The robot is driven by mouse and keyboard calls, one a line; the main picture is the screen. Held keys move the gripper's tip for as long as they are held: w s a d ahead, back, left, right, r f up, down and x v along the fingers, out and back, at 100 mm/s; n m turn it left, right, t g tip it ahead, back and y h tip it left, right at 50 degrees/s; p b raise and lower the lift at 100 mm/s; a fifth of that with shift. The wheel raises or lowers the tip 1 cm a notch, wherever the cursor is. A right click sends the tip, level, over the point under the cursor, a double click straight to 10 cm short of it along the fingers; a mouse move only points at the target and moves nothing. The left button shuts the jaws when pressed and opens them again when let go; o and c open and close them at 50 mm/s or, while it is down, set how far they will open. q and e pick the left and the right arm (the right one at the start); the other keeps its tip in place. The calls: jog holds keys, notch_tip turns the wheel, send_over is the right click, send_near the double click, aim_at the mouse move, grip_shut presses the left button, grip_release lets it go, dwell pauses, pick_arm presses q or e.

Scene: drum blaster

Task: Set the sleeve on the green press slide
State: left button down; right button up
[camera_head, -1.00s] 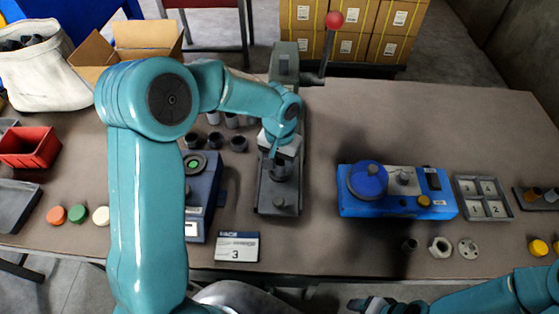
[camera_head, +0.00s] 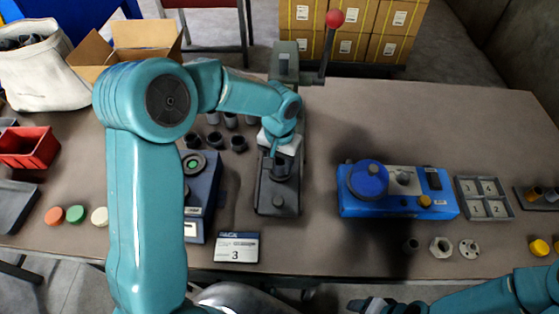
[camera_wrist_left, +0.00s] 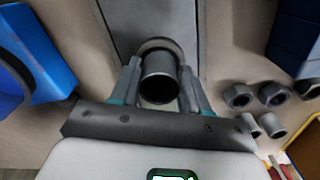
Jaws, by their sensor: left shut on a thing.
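A dark grey hollow sleeve (camera_wrist_left: 160,88) is between the fingers of my left gripper (camera_wrist_left: 161,75) in the left wrist view. Its open end faces the camera. In the head view the left gripper (camera_head: 281,160) points down over the slide (camera_head: 278,202) of the grey-green press (camera_head: 284,62). A round rim shows just behind the sleeve in the wrist view. I cannot tell whether the sleeve touches the slide. My right gripper (camera_head: 372,304) is low at the bottom edge of the head view, away from the press; its fingers are too unclear to judge.
The press lever has a red knob (camera_head: 335,19). A dark blue device (camera_head: 203,190) and several dark sleeves (camera_head: 238,143) stand left of the press. A blue fixture (camera_head: 398,205) stands to the right.

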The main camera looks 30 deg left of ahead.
pick_arm(q)
jog(key=shift+f+b, duration=0.5)
jog(key=shift+f, duration=0.05)
jog(key=c, duration=0.8)
grip_release()
jog(key=shift+r+p, duration=3.85)
jog(key=shift+r, duration=1.65)
